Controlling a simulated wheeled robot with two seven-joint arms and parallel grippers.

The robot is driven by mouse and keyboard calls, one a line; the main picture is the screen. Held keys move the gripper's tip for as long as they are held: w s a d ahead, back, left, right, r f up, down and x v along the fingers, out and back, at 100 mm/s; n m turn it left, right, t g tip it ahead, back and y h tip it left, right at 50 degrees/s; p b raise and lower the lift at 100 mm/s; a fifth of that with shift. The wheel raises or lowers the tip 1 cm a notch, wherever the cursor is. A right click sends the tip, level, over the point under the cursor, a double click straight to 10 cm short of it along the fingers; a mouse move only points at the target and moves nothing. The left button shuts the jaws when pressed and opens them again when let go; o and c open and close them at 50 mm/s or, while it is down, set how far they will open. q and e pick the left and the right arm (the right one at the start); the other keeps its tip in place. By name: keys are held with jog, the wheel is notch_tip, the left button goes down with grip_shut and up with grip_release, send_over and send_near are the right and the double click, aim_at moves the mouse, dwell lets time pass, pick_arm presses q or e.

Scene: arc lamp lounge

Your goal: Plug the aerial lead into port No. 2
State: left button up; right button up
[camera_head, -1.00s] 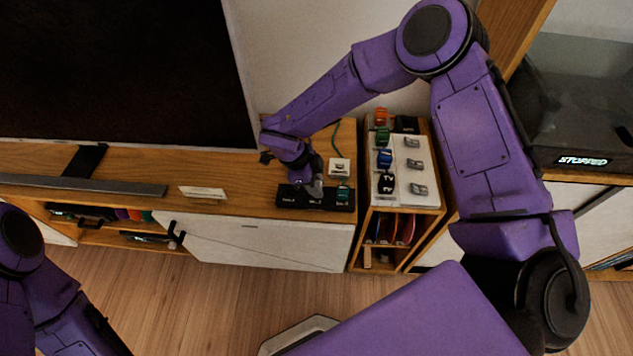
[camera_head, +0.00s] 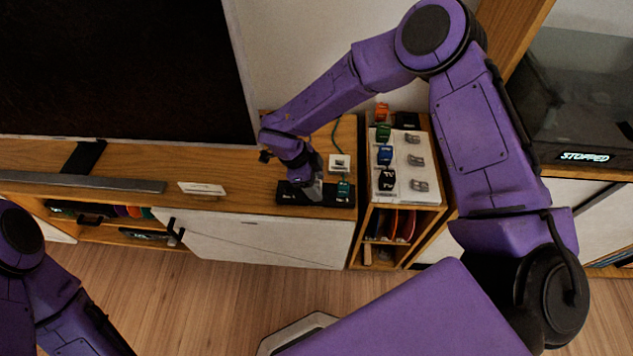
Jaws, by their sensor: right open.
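A black port box (camera_head: 290,196) lies near the front edge of the wooden TV cabinet; its port labels are too small to read. A green plug (camera_head: 343,188) sits at the right end of the box. A thin green lead (camera_head: 335,132) runs by a small white box (camera_head: 340,164) behind it; I cannot tell whether this is the aerial lead. My right gripper (camera_head: 314,191) is open and points down at the middle of the black box, hiding part of it. Whether it touches the box is unclear. My left arm shows at the lower left, its gripper out of view.
A white panel (camera_head: 418,174) with grey clips and orange, green, blue and black pieces stands right of the box. A white card (camera_head: 202,188) lies to the left.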

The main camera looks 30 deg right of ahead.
jog(key=v, duration=1)
